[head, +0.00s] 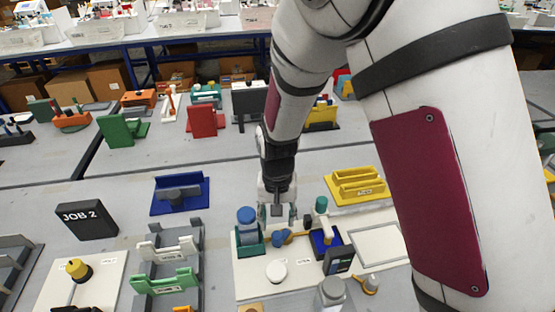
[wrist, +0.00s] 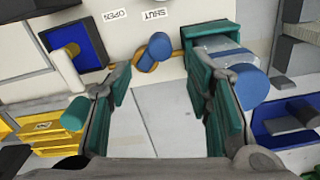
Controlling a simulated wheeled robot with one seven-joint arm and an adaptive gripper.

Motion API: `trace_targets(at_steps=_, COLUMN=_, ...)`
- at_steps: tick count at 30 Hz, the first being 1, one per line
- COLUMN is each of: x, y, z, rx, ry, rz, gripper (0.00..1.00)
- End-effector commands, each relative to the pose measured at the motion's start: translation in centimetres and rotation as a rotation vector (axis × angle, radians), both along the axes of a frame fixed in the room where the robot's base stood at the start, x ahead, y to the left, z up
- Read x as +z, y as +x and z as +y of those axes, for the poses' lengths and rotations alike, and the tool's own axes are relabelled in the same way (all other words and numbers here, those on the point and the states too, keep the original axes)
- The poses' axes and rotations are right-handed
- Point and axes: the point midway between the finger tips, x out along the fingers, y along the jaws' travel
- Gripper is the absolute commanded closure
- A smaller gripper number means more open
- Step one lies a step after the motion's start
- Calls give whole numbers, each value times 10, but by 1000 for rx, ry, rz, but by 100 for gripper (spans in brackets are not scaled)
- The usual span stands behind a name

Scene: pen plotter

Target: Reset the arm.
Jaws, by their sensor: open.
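My arm reaches down from the upper right in the head view. My gripper (head: 276,212) is low over a pale panel (head: 252,281). In the wrist view my gripper (wrist: 160,108) is open, its teal finger pads wide apart with nothing between them. A blue knob on an orange lever (wrist: 152,52) lies beyond the fingertips, near labels reading OPEN and SHUT (wrist: 135,15). The lever also shows in the head view (head: 290,238). A blue-capped clear jar (wrist: 243,80) in a teal holder is close beside the right finger; I cannot tell if they touch.
A blue-lined tray (wrist: 75,42) with a pale handle-like piece is left of the lever. A yellow rack (head: 357,186) stands behind the panel to the right. A black JOB 2 block (head: 86,220) and a blue tray (head: 180,194) are to the left.

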Motion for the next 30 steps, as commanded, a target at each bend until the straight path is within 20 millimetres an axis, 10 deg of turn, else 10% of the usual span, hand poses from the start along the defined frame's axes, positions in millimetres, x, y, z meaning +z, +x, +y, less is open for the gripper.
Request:
trace_targets(at_steps=8, x=27, y=1, z=-10, rx=-6, ry=23, rz=-20, gripper=54)
trace_targets(at_steps=17, x=134, y=-15, z=-61, rx=-2, ry=92, rz=-119, gripper=54)
trace_targets(at_steps=30, x=247, y=-95, z=-143, rx=12, ry=94, rz=-304, gripper=54)
